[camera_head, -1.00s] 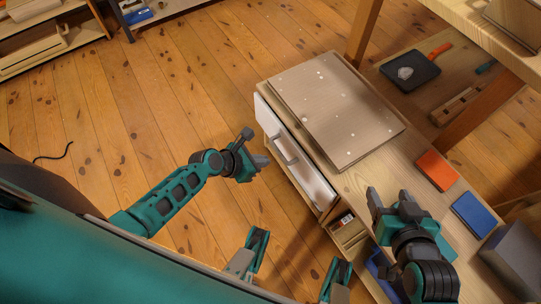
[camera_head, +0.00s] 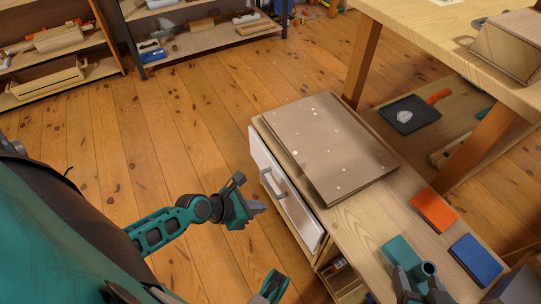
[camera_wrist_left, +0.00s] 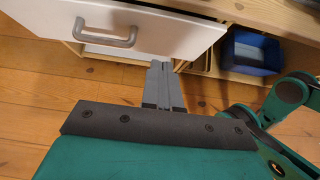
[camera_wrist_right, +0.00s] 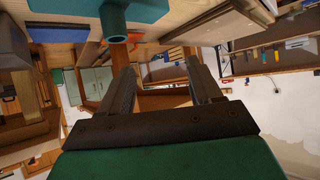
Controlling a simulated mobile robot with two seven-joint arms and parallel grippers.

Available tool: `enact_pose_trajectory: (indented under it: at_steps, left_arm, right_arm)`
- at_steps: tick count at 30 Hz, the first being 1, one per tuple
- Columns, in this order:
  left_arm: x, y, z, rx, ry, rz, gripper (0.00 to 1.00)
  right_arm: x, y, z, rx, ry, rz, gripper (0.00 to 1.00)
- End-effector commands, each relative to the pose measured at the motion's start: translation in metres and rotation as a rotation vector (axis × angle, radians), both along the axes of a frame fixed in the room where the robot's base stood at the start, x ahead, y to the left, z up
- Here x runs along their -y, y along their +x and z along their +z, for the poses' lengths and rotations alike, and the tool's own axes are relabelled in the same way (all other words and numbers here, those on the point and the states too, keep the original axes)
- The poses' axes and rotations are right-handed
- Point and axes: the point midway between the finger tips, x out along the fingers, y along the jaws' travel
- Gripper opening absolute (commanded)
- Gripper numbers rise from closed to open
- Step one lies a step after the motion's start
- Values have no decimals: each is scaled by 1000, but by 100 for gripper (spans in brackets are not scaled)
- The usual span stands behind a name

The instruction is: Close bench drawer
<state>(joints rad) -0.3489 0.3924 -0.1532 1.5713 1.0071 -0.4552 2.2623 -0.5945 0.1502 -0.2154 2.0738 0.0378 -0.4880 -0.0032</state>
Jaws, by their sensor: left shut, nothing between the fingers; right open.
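The bench drawer (camera_head: 284,190) has a white front with a grey bar handle (camera_head: 271,186) and stands out from the low wooden bench (camera_head: 359,223). The drawer front also shows in the left wrist view (camera_wrist_left: 170,33), with its handle (camera_wrist_left: 105,36) at upper left. My left gripper (camera_head: 256,209) is shut and empty, in front of the drawer and a little apart from its handle in the head view. In the left wrist view its fingers (camera_wrist_left: 160,72) point at the lower edge of the drawer front. My right gripper (camera_wrist_right: 163,85) is open and empty, over the bench's near end.
A wooden board (camera_head: 328,145) lies on the bench top. Orange (camera_head: 434,209) and blue (camera_head: 475,258) blocks and a teal object (camera_head: 408,260) lie nearer. A blue bin (camera_wrist_left: 250,52) sits in an open compartment beside the drawer. The floor left of the bench is clear.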

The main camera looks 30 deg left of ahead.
Motion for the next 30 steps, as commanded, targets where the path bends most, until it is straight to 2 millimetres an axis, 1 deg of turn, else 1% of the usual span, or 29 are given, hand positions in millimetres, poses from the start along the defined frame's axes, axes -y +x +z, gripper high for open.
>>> enact_pose_trajectory:
  at_steps: [1, 3, 11, 12, 15, 18, 23, 30]
  left_arm:
    - [4, 8, -10, 3, -2, 0, 0]
    - [10, 17, -21, 3, -1, -1, 0]
    - [31, 52, -59, 1, 0, -1, 0]
    - [34, 58, -61, 3, -2, -1, 0]
    - [42, 72, -56, 4, -1, -1, 0]
    - [47, 80, -56, 2, -1, -1, 0]
    - [52, 87, -55, 0, -1, -1, 0]
    - [52, 87, -55, 0, -1, -1, 0]
  right_arm:
    - [-2, 0, -7, -1, 4, 1, 64]
    - [-4, 0, -13, -5, 8, 3, 64]
    - [-12, 6, -23, -1, 25, 15, 64]
    - [-14, 7, -23, -2, 27, 18, 64]
    - [-16, 8, -20, 2, 31, 24, 64]
    - [-18, 9, -19, 6, 34, 28, 64]
    - [-19, 10, -20, 4, 34, 30, 64]
    - [-18, 10, -19, 5, 33, 30, 64]
